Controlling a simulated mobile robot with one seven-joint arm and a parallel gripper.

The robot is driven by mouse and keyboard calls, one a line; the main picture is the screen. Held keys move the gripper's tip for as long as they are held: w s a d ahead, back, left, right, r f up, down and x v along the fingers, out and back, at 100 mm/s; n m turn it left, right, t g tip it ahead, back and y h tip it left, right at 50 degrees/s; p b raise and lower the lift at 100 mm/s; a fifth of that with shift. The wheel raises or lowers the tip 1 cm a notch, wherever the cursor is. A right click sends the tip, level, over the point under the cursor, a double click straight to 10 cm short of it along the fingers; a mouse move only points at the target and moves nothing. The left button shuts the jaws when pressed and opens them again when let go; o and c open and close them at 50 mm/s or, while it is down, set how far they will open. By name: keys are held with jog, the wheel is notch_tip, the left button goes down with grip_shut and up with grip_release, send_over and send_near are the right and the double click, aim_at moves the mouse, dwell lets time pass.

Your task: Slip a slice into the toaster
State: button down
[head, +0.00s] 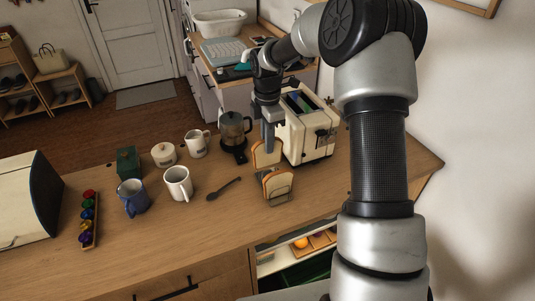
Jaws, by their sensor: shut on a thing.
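The toaster (310,137) is a cream box with dark slots on top, standing on the counter. A slice of bread (262,158) with a brown crust is between the fingers of my gripper (268,145), which points down. My gripper is shut on this slice, left of the toaster and outside its slots. More bread (277,183) stands upright in a small metal rack (281,199), just in front of the held slice. I cannot tell whether the held slice still touches the rack or the counter. The slot interiors are hard to make out.
A French press (232,130) stands left of the toaster. Mugs (178,184), a blue mug (133,198), a dark spoon (224,188) and a capsule tray (89,220) lie further left. A bread bin (25,200) is at the far left. The front middle counter is clear.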

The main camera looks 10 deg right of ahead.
notch_tip(320, 180, up, 3)
jog(key=shift+r, duration=0.1)
jog(key=shift+b, duration=0.5)
jog(key=b, duration=0.6)
send_over(267, 165)
jog(key=f, duration=0.4)
jog(key=w+f, duration=0.1)
jog(key=f, duration=0.1)
jog(key=shift+d+f, duration=0.1)
jog(key=shift+d, duration=0.05)
jog(key=shift+f, duration=1.1)
jog(key=c, duration=1.7)
grip_release()
jog(key=shift+r+p, duration=3.1)
jog(key=shift+r, duration=0.95)
